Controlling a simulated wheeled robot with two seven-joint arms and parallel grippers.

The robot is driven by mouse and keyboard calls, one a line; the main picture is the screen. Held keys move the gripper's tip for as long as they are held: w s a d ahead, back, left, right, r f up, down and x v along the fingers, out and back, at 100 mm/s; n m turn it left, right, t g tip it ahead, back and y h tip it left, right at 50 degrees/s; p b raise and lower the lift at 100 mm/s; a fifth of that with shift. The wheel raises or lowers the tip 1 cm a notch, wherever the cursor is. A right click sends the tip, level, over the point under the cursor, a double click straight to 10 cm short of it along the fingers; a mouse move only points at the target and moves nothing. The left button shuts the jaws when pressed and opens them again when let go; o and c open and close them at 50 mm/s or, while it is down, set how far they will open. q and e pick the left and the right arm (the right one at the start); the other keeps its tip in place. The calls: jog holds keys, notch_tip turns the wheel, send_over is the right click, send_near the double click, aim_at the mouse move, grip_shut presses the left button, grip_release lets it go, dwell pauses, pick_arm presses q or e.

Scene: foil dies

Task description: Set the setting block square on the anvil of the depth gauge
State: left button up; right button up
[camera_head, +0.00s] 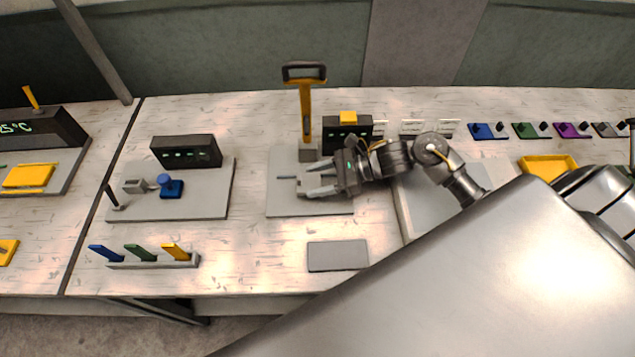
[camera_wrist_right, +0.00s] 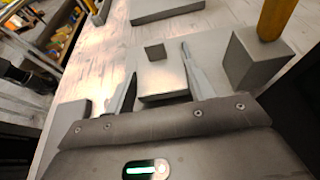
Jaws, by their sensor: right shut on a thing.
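The depth gauge has a grey base plate (camera_head: 283,207), a yellow post (camera_head: 306,112) with a dark handle on top, and a grey foot (camera_head: 310,154). My right gripper (camera_head: 307,182) reaches over this plate from the right, in front of the post. In the right wrist view its fingers (camera_wrist_right: 160,70) are shut on a light grey block (camera_wrist_right: 163,80), which I take for the setting block. A small darker square (camera_wrist_right: 155,52) shows just beyond it; I cannot tell whether it is the anvil. Whether the block touches anything below is hidden. My left gripper is out of view.
A dark readout (camera_head: 336,133) with a yellow top stands right behind the gripper. A flat grey plate (camera_head: 337,256) lies in front. Left is another fixture (camera_head: 205,203) with a blue knob (camera_head: 170,187). A yellow tray (camera_head: 546,166) is at the right.

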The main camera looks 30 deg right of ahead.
jog(key=shift+f, duration=0.55)
jog(key=shift+f+b, duration=0.6)
jog(key=shift+b, duration=0.5)
jog(key=o, duration=1.2)
jog(key=shift+s, duration=0.15)
